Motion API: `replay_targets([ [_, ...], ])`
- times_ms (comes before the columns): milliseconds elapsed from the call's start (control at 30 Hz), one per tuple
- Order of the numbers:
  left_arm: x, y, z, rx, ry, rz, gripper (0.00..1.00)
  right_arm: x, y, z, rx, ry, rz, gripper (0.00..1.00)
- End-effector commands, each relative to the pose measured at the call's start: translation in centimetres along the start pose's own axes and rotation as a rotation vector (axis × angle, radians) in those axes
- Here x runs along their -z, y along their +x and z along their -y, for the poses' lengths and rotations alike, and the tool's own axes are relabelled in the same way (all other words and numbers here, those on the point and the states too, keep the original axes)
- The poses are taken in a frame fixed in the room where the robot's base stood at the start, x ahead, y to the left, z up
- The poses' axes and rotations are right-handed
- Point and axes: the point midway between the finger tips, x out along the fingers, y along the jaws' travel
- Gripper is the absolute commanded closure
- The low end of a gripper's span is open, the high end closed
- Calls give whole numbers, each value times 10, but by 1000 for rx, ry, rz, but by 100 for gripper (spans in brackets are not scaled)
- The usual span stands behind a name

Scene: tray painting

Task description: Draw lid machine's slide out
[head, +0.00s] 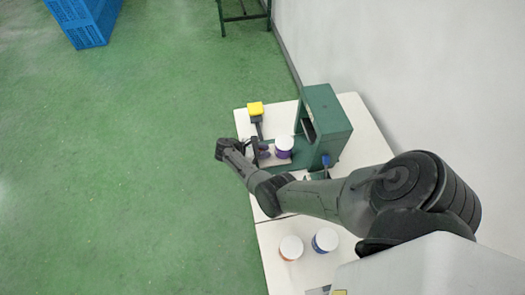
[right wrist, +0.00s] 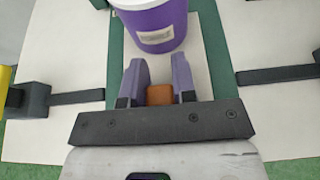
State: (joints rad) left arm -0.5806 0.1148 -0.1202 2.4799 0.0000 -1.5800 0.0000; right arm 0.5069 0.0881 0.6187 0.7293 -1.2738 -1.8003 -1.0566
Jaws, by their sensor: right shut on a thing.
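The green lid machine (head: 327,117) stands on the white table. Its pale slide (head: 275,161) lies on the green base in front of the housing, and also shows in the right wrist view (right wrist: 203,78). A purple can with a white lid (head: 284,148) stands upright on the slide; its purple side shows in the right wrist view (right wrist: 158,20). My right gripper (head: 264,151) is at the slide's outer end. Its two fingers (right wrist: 160,88) are shut on a small orange-brown handle (right wrist: 160,96), with the can just beyond. My left gripper is not in view.
A yellow-topped block (head: 256,108) on a dark bar sits beside the machine base. A blue-tipped part (head: 325,160) is at the machine's near side. An orange can (head: 291,248) and a blue can (head: 326,240) stand on the near table.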

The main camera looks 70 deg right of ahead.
Motion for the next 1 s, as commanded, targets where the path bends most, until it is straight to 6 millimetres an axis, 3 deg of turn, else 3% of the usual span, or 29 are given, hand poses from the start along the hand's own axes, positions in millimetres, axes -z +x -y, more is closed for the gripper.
replay_targets([
  [467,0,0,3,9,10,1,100,0,0,0,10,5,-1,100],
  [500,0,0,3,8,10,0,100,0,-1,0,10,5,-2,74],
  [700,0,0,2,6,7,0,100,0,0,0,10,5,-1,54],
  [767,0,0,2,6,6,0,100,0,0,0,11,5,-1,49],
  [1000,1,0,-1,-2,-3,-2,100,0,0,0,11,5,-1,49],
])
